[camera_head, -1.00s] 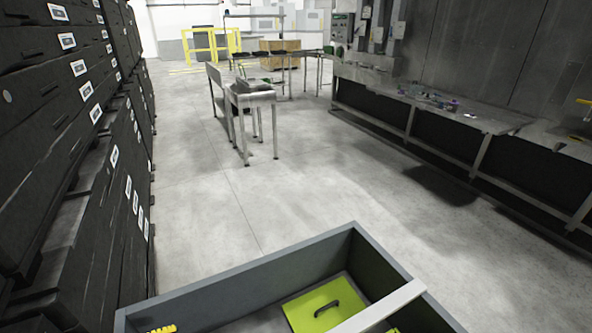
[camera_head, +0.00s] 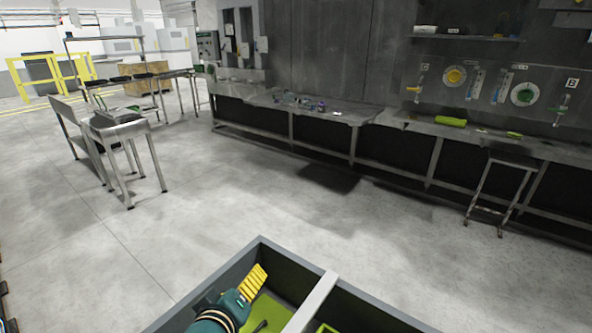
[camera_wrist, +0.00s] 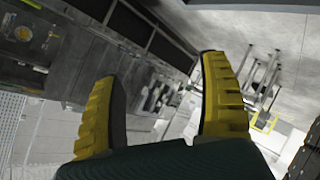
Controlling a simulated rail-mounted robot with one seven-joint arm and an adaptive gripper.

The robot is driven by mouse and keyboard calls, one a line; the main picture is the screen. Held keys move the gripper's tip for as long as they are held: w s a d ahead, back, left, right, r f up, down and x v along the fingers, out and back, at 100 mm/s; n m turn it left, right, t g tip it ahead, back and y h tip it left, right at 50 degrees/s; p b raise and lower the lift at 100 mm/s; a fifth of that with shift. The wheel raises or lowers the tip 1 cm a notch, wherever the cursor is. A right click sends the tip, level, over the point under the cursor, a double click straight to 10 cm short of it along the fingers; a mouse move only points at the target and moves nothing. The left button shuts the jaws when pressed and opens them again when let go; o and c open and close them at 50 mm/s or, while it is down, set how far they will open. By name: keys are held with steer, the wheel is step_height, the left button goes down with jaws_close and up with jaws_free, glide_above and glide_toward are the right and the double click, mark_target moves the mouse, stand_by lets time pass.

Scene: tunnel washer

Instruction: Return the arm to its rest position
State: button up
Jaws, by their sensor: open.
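My gripper (camera_wrist: 160,105) shows in the wrist view with its two yellow-and-black fingers spread wide apart. It is open and nothing is between the fingers. In the head view the yellow ridged finger (camera_head: 253,283) and the teal wrist show at the bottom, over the left part of a grey-walled bin. The second finger cannot be made out there. The wrist view is strongly tilted, with the long bench and the room beyond the fingers.
The grey bin (camera_head: 325,290) with a crossbar and green bottom is close in front. A metal table (camera_head: 118,124) stands at left. A long bench (camera_head: 385,128) runs along the wall, with a stool (camera_head: 497,188) at right. The floor between (camera_head: 230,190) is clear.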

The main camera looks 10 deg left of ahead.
steer(key=s+d+r+m+t, duration=0.2)
steer(key=d+r+m+t, duration=0.1)
steer(key=d+r, duration=0.5)
steer(key=s+d+r+m+t, duration=0.2)
steer(key=d+r+m, duration=0.1)
steer(key=d+r, duration=0.45)
steer(key=s+d+r+m+t+h, duration=0.2)
steer(key=s+d+r+m+t, duration=0.25)
steer(key=s+d+r, duration=0.5)
step_height(320, 180, up, 34)
steer(key=p, duration=3.4)
steer(key=shift+a+y, duration=0.25)
steer(key=shift+y, duration=0.05)
steer(key=shift+r, duration=0.1)
